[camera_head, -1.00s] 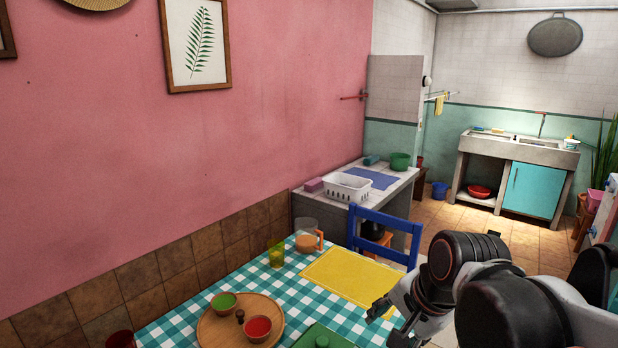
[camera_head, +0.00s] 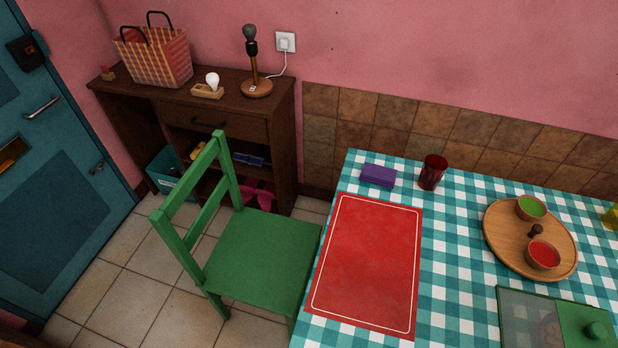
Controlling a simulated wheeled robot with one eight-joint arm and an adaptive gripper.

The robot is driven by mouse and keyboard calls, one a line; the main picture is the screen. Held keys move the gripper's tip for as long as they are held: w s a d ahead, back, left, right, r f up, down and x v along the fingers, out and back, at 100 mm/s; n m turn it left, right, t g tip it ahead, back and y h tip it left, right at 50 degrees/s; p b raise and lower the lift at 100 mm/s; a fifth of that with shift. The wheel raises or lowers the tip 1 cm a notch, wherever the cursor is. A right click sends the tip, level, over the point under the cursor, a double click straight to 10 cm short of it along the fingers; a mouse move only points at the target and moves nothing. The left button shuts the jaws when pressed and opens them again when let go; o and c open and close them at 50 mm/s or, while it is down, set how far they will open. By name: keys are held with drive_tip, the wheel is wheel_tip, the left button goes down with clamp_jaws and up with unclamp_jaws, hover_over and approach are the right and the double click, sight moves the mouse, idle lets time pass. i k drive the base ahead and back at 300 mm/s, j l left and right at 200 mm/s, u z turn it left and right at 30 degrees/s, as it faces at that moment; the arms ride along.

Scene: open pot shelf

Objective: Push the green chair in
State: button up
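The green chair (camera_head: 262,259) stands on the tiled floor at the left end of the table. Its backrest (camera_head: 190,215) is on the side away from the table, toward the blue-green door. The front of its seat is close to the table's left edge, and most of the seat shows outside the table. The table (camera_head: 455,215) has a teal checked cloth, with a red placemat (camera_head: 368,265) at the chair's end. My gripper is outside the picture now.
A dark wooden sideboard (camera_head: 275,125) with a lamp (camera_head: 254,65) and a checked bag (camera_head: 155,55) stands behind the chair along the pink wall. Bare floor (camera_head: 130,300) lies between the chair and the blue-green door (camera_head: 60,190).

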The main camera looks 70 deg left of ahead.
sight(265, 260)
drive_tip(key=j+u, duration=0.1)
drive_tip(key=u, duration=0.25)
drive_tip(key=k+j+u, duration=0.1)
drive_tip(key=u, duration=0.25)
drive_tip(key=j+u, duration=0.2)
drive_tip(key=u, duration=0.15)
drive_tip(key=k+j+u, duration=0.1)
drive_tip(key=j+u, duration=0.25)
drive_tip(key=j, duration=0.85)
drive_tip(key=j+u, duration=0.35)
drive_tip(key=j, duration=0.9)
drive_tip(key=i+j, duration=0.1)
drive_tip(key=j, duration=0.35)
drive_tip(key=i+j+u, duration=0.45)
drive_tip(key=j, duration=0.15)
